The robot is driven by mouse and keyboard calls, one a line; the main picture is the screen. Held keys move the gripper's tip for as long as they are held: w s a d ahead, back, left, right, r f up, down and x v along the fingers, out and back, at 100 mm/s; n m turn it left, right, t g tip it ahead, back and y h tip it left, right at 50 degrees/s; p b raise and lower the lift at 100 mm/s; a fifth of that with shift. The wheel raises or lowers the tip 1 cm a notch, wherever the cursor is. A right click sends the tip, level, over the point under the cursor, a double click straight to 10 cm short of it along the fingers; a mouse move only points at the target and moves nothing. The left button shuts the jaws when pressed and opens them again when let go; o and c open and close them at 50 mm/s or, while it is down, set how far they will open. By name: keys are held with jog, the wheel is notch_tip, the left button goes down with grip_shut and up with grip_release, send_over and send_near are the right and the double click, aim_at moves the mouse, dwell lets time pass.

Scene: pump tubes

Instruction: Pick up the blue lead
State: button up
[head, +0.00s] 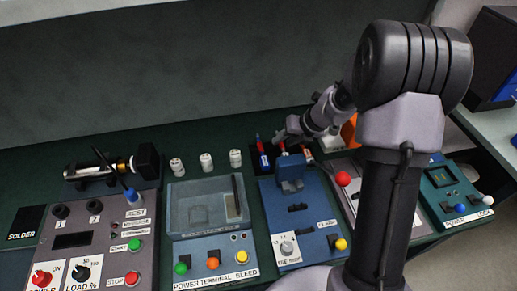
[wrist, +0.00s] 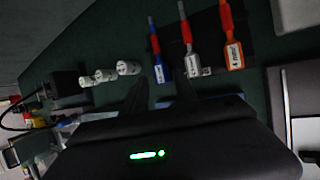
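The blue lead (wrist: 158,65) lies on a black pad at the back of the bench. It has a blue body with a white label and a red part along it. In the head view the blue lead (head: 263,158) is left of my gripper (head: 287,138). The lead's labelled end points toward the gap, beyond the fingertips. A grey lead (wrist: 191,62) and an orange lead (wrist: 233,52) lie to its right.
Several white cylinders (head: 206,160) stand left of the leads. In front are a grey tray panel (head: 200,190), a blue panel (head: 300,222) with an upright block, and a panel with a red knob (head: 343,179). The dark wall (head: 150,75) rises behind.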

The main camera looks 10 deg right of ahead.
aim_at(261, 151)
jog(key=b+x, duration=0.2)
jog(key=x, duration=0.2)
jog(key=b+x, duration=0.2)
jog(key=x, duration=0.3)
jog(key=b+x, duration=0.1)
jog(key=x, duration=0.4)
jog(key=shift+w+a+b, duration=0.1)
jog(key=shift+w+b, duration=0.3)
jog(key=shift+w, duration=0.05)
jog(key=shift+r, duration=0.1)
jog(key=shift+c, duration=0.3)
grip_shut()
